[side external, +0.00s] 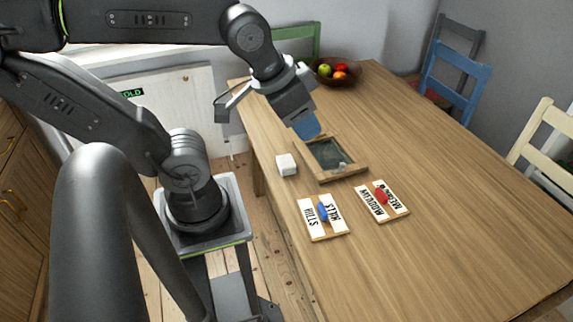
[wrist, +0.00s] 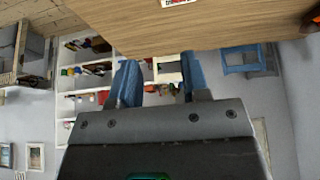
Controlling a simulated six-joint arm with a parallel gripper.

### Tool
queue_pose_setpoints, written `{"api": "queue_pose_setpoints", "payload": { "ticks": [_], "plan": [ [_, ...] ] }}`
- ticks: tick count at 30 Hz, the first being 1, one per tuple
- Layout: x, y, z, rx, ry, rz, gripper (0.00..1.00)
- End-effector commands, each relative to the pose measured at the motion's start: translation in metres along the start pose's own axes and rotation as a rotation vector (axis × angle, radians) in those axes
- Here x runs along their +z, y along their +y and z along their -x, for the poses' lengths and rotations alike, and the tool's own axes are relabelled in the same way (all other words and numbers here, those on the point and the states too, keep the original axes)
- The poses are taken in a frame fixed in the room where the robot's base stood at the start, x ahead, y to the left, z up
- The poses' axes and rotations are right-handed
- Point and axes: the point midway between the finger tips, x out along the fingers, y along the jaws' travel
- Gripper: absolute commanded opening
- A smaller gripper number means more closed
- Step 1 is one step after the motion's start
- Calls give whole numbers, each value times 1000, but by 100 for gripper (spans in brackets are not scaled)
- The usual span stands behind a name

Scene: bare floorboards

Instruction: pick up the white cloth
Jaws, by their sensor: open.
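The white cloth (side external: 286,164) shows in the side external view as a small, compact white block. It lies on the wooden table near its left edge, left of a framed slate. My gripper (side external: 308,128) has blue fingers and hangs above the table, up and to the right of the cloth, apart from it. In the wrist view my gripper (wrist: 160,62) is open, with a gap between its two blue fingers and nothing held. The cloth is not seen in the wrist view.
The wood-framed slate (side external: 331,155) lies beside the cloth. Two lettered boards, one with a blue piece (side external: 323,212) and one with a red piece (side external: 380,196), lie nearer the camera. A fruit bowl (side external: 336,74) stands at the back. The table's right side is clear.

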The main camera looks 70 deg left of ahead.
Motion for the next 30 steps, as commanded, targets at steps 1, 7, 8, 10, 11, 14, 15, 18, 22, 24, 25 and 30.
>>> {"api": "queue_pose_setpoints", "payload": {
  "ticks": [1,7,8,10,11,14,15,18,22,24,25,30],
  "plan": [
    [0,0,0,0,0,0,43],
    [0,0,0,0,0,0,45],
    [0,0,0,0,0,0,48],
    [0,0,0,0,0,0,55],
    [0,0,0,0,0,0,58],
    [0,0,0,0,0,0,67],
    [0,0,0,0,0,0,71],
    [0,0,0,0,0,0,81],
    [0,0,0,0,0,0,83],
    [0,0,0,0,0,0,83],
    [0,0,0,1,0,1,83],
    [-14,10,-11,75,9,48,83]
  ]
}}
